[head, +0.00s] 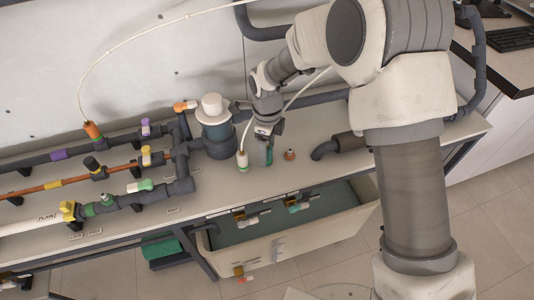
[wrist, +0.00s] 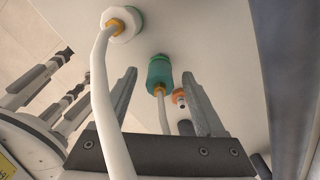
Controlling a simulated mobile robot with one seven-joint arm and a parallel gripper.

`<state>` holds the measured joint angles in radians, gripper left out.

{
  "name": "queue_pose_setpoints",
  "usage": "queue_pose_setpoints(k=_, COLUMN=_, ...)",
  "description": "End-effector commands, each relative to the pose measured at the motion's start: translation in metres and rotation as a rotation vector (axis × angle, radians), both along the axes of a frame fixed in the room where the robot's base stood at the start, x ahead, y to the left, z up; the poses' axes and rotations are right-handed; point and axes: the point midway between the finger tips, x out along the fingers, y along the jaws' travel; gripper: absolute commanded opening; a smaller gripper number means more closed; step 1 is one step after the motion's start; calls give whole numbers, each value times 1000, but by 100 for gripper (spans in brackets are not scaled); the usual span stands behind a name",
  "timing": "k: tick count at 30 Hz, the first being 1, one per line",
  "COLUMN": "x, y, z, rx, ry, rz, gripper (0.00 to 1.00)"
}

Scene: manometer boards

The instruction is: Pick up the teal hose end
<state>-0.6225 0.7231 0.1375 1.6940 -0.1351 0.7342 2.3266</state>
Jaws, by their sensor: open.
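The teal hose end (wrist: 159,72) is a short teal cylinder with a brass fitting and a white hose behind it. In the wrist view it lies between my two fingers, near their tips. In the head view the teal hose end (head: 268,157) stands at the bench just below my gripper (head: 266,142). My gripper (wrist: 160,76) is open, with a gap on both sides of the teal piece. I cannot tell how deep the piece sits between the fingers. My arm partly hides this spot in the head view.
A white hose end with a green band (head: 242,161) stands close on the left; its white hose (wrist: 103,90) crosses the wrist view. A small orange fitting (head: 290,154) is close on the right. Pipework and a capped cylinder (head: 215,130) stand further left. A bin (head: 300,241) sits below the bench.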

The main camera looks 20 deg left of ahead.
Motion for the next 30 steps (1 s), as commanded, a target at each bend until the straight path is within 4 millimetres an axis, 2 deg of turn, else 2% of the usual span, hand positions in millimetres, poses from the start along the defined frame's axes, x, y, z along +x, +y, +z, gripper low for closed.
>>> queue_pose_setpoints(k=5, x=0, y=0, z=-1, rx=1, ry=-1, rz=0, gripper=72)
queue_pose_setpoints(k=6, x=0, y=0, z=0, rx=1, ry=-1, rz=0, gripper=68)
queue_pose_setpoints(k=15, x=0, y=1, z=0, rx=1, ry=-1, rz=1, gripper=14)
queue_pose_setpoints(k=18, x=0, y=1, z=0, rx=1, ry=-1, rz=1, gripper=0)
queue_pose_setpoints(k=30, x=0, y=1, z=3, rx=1, ry=-2, rz=1, gripper=0)
